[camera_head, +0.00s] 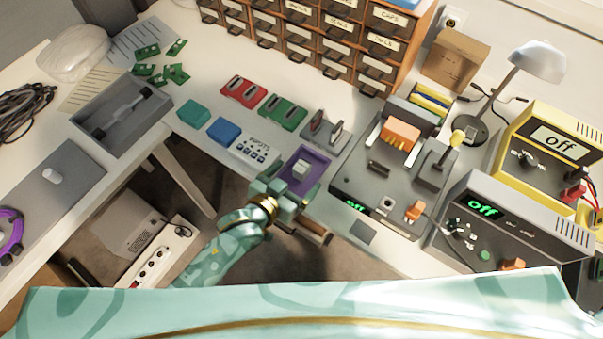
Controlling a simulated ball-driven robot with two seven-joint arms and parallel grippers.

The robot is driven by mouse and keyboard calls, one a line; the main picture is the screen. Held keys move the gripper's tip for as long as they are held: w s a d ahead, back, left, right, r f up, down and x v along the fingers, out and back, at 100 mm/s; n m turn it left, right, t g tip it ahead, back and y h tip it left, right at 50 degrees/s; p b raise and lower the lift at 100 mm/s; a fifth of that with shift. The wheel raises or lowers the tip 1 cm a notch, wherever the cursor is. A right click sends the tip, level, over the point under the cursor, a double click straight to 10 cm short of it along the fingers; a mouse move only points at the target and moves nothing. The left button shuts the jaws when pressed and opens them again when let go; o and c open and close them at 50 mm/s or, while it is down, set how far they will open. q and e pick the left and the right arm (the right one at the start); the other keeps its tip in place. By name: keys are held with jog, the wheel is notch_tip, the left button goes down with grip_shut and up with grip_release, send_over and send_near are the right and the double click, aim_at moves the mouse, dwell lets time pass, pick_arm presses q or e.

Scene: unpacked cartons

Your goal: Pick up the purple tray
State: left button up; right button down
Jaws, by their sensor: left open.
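The purple tray (318,163) lies near the front edge of the white workbench, with a small white block (301,168) in it. My left gripper (287,190) is at the tray's near edge, open, and covers part of that edge. I cannot tell whether its fingers touch the tray. My right gripper is not in view.
A grey device with an orange block (399,133) stands close to the tray's right. A card with printed symbols (253,148), a blue box (224,131) and a teal box (193,113) lie to the left. Drawer cabinets (320,40) stand behind.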

pick_arm(q)
jog(key=shift+x, duration=1.1)
jog(key=c, duration=0.8)
jog(key=shift+o, duration=0.2)
jog(key=shift+r, duration=0.1)
